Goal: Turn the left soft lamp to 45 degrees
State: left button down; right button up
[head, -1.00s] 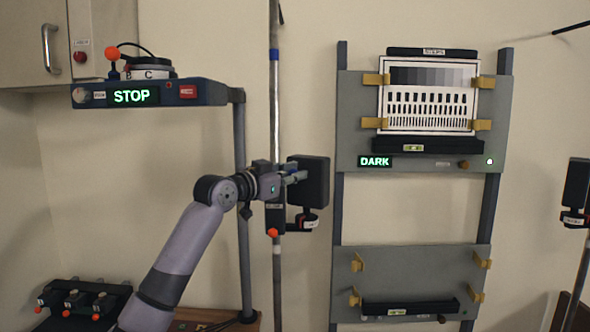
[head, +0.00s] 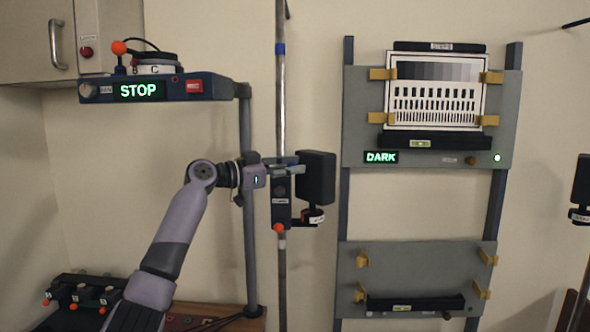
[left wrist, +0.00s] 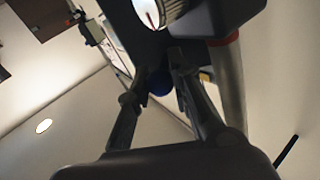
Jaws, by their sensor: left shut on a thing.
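The left soft lamp (head: 316,178) is a black box on a small bracket with a white label, beside a dark carriage on the left pole. My left gripper (head: 289,167) is at the upper carriage, just left of the lamp. In the left wrist view its fingers (left wrist: 165,78) are shut on a dark blue ball knob (left wrist: 159,83). Above them are a dark body and part of a white dial (left wrist: 147,12) with a red line; its reading is not legible. My right gripper is not in view.
The left pole (head: 281,110) stands between a shelf with a STOP display (head: 138,90) and a rack with a test chart (head: 432,105) and a DARK display (head: 380,157). Another black lamp (head: 581,180) is at the right edge. Small orange-knobbed devices (head: 80,293) sit lower left.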

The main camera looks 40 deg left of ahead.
pick_arm(q)
jog(key=c, duration=1.4)
grip_release()
jog(key=v, duration=1.2)
jog(key=shift+f, duration=0.1)
